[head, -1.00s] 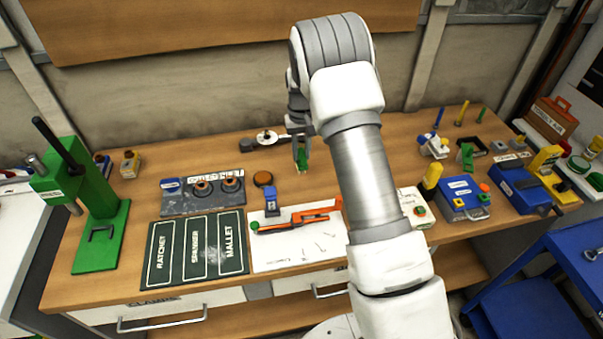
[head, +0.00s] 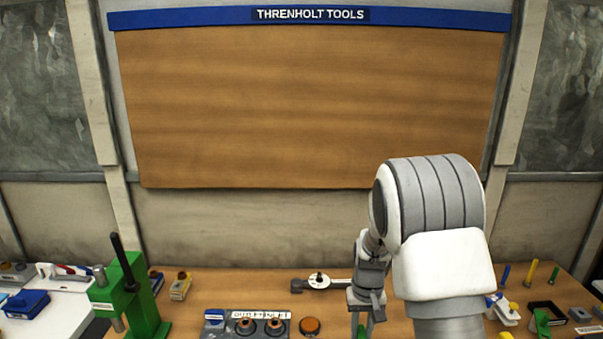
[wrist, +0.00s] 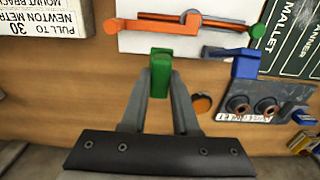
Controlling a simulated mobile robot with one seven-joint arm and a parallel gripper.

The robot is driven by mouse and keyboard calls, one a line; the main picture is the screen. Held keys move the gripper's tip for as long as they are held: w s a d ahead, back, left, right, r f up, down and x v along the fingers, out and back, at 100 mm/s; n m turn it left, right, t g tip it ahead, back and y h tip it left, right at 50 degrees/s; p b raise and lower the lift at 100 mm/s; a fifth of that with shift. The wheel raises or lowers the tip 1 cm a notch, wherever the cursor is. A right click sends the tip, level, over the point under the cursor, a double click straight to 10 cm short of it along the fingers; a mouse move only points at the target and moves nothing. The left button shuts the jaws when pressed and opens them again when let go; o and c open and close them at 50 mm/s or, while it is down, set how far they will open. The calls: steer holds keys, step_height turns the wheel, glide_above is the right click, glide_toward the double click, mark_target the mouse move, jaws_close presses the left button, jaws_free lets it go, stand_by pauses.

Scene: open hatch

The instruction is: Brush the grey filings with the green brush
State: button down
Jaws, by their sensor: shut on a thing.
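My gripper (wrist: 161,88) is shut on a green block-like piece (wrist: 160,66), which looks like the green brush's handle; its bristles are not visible. In the head view my gripper (head: 365,322) points down at the bottom edge, with a sliver of green between its fingers. The wrist view shows a white sheet (wrist: 136,42) beyond the green piece, apart from it as far as I can tell. I cannot make out grey filings on the sheet's visible part. The head view does not show the sheet.
An orange tool (wrist: 221,53) lies on the sheet beside a blue block (wrist: 246,66). A grey panel with round fittings (wrist: 240,98) is near it. A green press (head: 146,305) stands left. A grey tool with a round dial (head: 318,281) lies behind my gripper.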

steer(key=s, duration=0.6)
steer(key=shift+s+r, duration=0.25)
steer(key=shift+s, duration=0.05)
steer(key=shift+a, duration=0.2)
